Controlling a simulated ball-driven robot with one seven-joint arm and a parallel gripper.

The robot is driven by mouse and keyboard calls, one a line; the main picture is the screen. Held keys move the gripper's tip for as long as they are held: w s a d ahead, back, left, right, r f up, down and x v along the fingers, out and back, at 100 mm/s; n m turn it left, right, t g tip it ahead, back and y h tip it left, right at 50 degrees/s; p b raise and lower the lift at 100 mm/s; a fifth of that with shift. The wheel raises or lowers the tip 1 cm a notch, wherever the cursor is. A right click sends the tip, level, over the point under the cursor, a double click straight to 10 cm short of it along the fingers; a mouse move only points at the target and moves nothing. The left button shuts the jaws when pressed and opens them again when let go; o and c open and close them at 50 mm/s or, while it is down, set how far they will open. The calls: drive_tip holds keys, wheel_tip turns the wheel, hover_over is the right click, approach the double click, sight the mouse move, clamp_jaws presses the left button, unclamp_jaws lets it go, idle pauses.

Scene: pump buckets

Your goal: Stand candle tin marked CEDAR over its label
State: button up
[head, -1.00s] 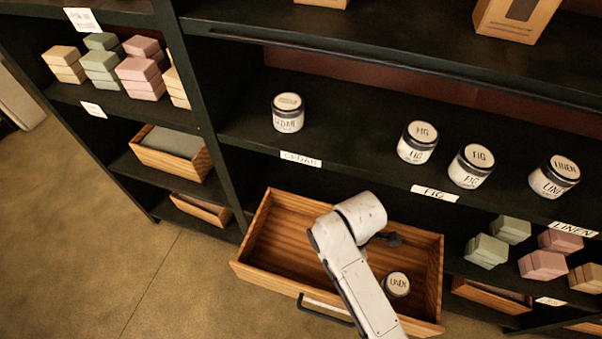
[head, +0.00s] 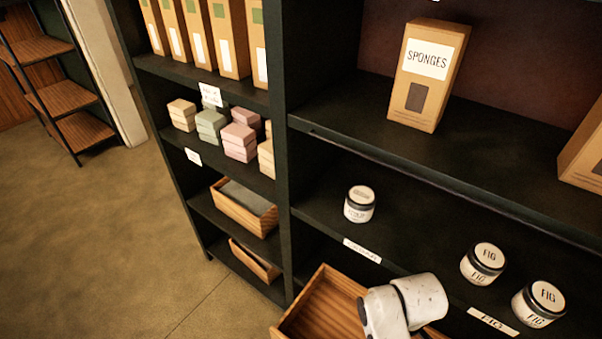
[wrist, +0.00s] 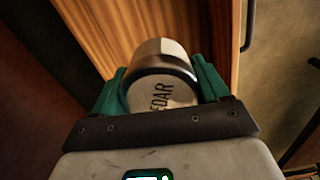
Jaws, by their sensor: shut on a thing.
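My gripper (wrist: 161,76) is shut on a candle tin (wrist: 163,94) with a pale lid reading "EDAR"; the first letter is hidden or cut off. Its teal fingers sit on both sides of the tin. In the head view my arm hides the gripper and held tin. Another white tin (head: 360,205) with a dark band stands upright on the middle shelf, behind a white shelf-edge label (head: 362,250), whose writing is blurred now but read CEDAR earlier. Clear shelf surface lies to the right of that tin.
An open wooden drawer (head: 318,308) juts out below the shelf, beside my arm. Two FIG tins (head: 483,264) (head: 539,304) stand further right, behind the FIG label (head: 493,321). A SPONGES box (head: 428,75) stands on the shelf above. Soap blocks (head: 240,142) are stacked at left.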

drive_tip(key=m, duration=0.1)
drive_tip(key=w+m, duration=0.1)
drive_tip(key=m, duration=0.3)
drive_tip(key=shift+w, duration=0.4)
drive_tip(key=m, duration=0.2)
drive_tip(key=w+m, duration=0.1)
drive_tip(key=m, duration=0.1)
drive_tip(key=shift+w+r+b, duration=0.1)
drive_tip(key=shift+r+b, duration=0.1)
drive_tip(key=shift+b, duration=0.15)
